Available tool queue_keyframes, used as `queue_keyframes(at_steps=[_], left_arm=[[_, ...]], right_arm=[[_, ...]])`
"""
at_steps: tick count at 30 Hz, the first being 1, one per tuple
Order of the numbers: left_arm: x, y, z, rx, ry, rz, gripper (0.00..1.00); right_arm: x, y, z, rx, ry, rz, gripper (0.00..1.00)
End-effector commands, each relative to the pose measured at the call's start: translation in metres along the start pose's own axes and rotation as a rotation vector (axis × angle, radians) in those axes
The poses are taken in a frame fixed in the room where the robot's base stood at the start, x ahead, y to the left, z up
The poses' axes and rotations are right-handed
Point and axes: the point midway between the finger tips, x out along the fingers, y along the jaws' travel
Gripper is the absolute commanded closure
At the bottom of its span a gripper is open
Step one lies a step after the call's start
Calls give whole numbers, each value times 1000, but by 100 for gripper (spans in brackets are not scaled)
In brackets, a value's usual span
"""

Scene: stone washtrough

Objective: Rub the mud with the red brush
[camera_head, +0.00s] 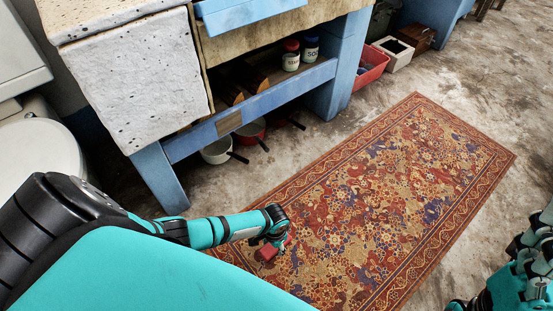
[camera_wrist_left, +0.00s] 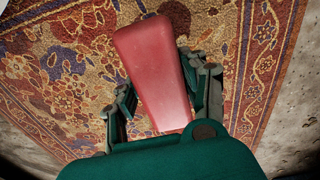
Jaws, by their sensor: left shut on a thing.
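The red brush (camera_head: 267,252) is in my left gripper (camera_head: 277,238), over the lower left part of the patterned rug (camera_head: 400,190). In the left wrist view the brush (camera_wrist_left: 152,62) is a smooth red block, with the fingers of my left gripper (camera_wrist_left: 163,88) shut on its two sides. Its underside is hidden, and I cannot tell whether it touches the rug. I cannot make out the mud against the rug's busy pattern. My right gripper (camera_head: 540,245) is partly in view at the right edge; its opening cannot be made out.
A blue-framed stone washtrough (camera_head: 135,75) stands at the upper left, with jars (camera_head: 291,55) on its shelf and pots (camera_head: 216,151) beneath. Most of the rug is clear.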

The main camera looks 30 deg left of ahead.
Motion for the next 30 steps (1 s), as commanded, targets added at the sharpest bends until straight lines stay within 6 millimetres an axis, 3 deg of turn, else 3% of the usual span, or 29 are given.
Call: queue_keyframes(at_steps=[1,7,25,30], left_arm=[[-10,0,1,-1,0,0,82],[-25,-3,3,-3,0,0,82],[-25,-3,4,-2,0,0,82],[-41,-5,-16,-25,7,0,82]], right_arm=[[6,0,-2,2,-12,4,18],[12,0,-6,5,-33,14,18],[11,-2,-13,6,-33,15,18],[11,-2,-12,7,-33,16,18]])
